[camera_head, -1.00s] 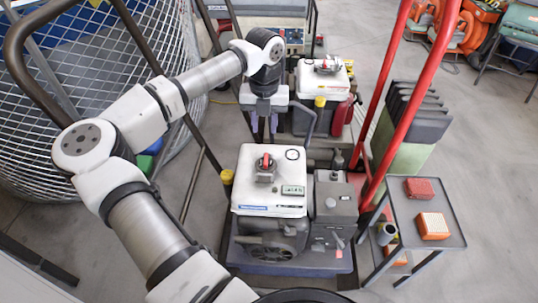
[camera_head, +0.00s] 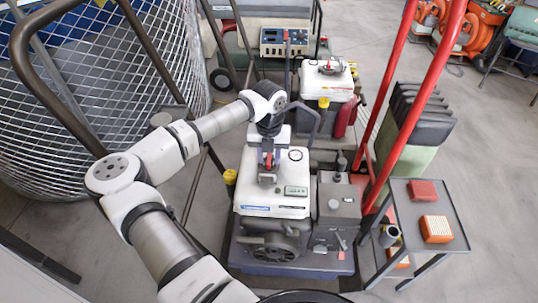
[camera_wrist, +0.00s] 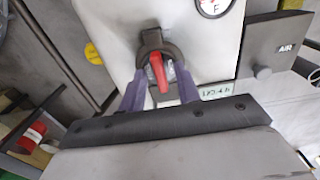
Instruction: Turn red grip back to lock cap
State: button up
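The red grip (camera_head: 267,160) sits on a dark cap on top of the white tank (camera_head: 262,206) of the nearer machine. In the wrist view the red grip (camera_wrist: 158,73) points toward my gripper, and the dark cap (camera_wrist: 150,42) curves around its far end. My gripper (camera_wrist: 160,80) has one purple finger on each side of the grip. A gap shows between each finger and the grip, so it is open. In the head view my gripper (camera_head: 268,146) is at the cap, and the arm's end partly hides the cap's far side.
A round gauge (camera_head: 295,155) and a small display plate (camera_head: 296,191) are on the same tank. A grey engine box (camera_head: 338,200) stands to its right. A red handle frame (camera_head: 425,95) rises at right. A second machine (camera_head: 327,82) stands behind.

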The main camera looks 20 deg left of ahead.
grip_shut()
jog(key=m+b, duration=0.2)
jog(key=m, duration=0.2)
jog(key=shift+m, duration=0.3)
jog(key=m+b, duration=0.1)
jog(key=m, duration=0.8)
jog(key=shift+b, duration=0.4)
jog(key=shift+m, duration=2.2)
grip_release()
